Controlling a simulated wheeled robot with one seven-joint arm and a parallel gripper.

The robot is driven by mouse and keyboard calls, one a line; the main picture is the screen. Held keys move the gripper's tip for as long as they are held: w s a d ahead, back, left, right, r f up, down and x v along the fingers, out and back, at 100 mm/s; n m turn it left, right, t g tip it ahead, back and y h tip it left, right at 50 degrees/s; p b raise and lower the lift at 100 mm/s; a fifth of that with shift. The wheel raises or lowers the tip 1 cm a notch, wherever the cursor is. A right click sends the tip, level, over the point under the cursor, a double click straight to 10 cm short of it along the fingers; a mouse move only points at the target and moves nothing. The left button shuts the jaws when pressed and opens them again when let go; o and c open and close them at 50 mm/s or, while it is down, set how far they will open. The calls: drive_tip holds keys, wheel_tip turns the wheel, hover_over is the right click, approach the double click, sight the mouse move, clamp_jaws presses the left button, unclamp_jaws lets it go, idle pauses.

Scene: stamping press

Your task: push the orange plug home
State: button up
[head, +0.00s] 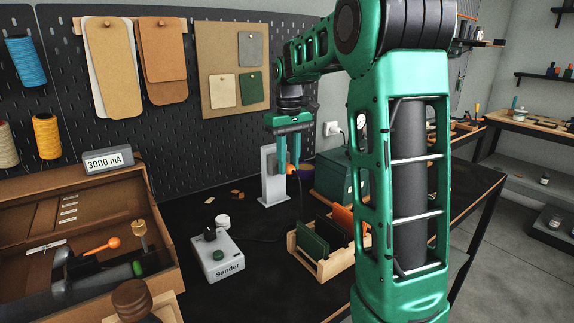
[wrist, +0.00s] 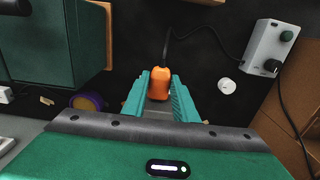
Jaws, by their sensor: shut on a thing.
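The orange plug (wrist: 160,84) sits between the two teal fingers of my gripper (wrist: 161,80) in the wrist view, with its dark cable running away from its far end. The fingers are shut on it. In the head view my gripper (head: 289,160) points down beside a pale upright stand (head: 271,180) on the black bench, and the plug is too small there to make out clearly. I cannot tell whether the plug touches a socket; its front end is hidden between the fingers.
A grey Sander control box (head: 217,259) stands on the bench front left of the stand, with a small white round piece (head: 223,221) behind it. A wooden rack (head: 322,266) of coloured sheets and a green box (head: 338,176) stand to the right. A pegboard (head: 200,120) rises behind.

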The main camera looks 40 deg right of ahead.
drive_tip(key=shift+w, duration=0.4)
drive_tip(key=o, duration=1.1)
drive_tip(key=shift+o, duration=0.2)
wheel_tip(320, 180, up, 11)
drive_tip(key=shift+w+f, duration=0.1)
drive_tip(key=shift+f, duration=0.05)
